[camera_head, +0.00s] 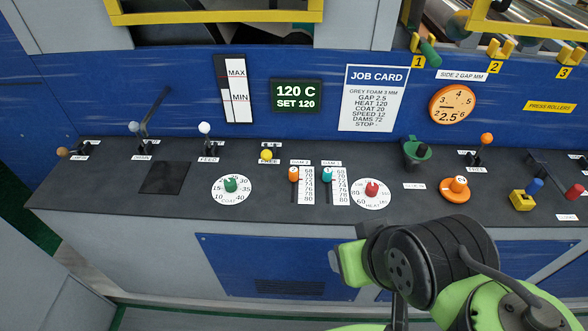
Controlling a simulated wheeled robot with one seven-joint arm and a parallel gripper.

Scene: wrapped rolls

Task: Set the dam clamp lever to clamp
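A short lever with a yellow knob (266,154) stands on the dark console left of the two dam sliders. Its small label behind it seems to read FREE; I cannot read a dam clamp name on it. The orange dam slider (294,174) and the teal dam slider (327,175) stand beside printed scales. My gripper (348,264) is in front of the console, low and to the right of the yellow knob, well apart from it. Its fingers are partly hidden by my dark wrist, so its opening is unclear.
Other levers have a brown knob (62,152), white knobs (204,128) and an orange knob (487,138). A green dial (231,185) and a red dial (372,188) flank the sliders. The job card (374,97) lists DAMS 72. The console's front edge is bare.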

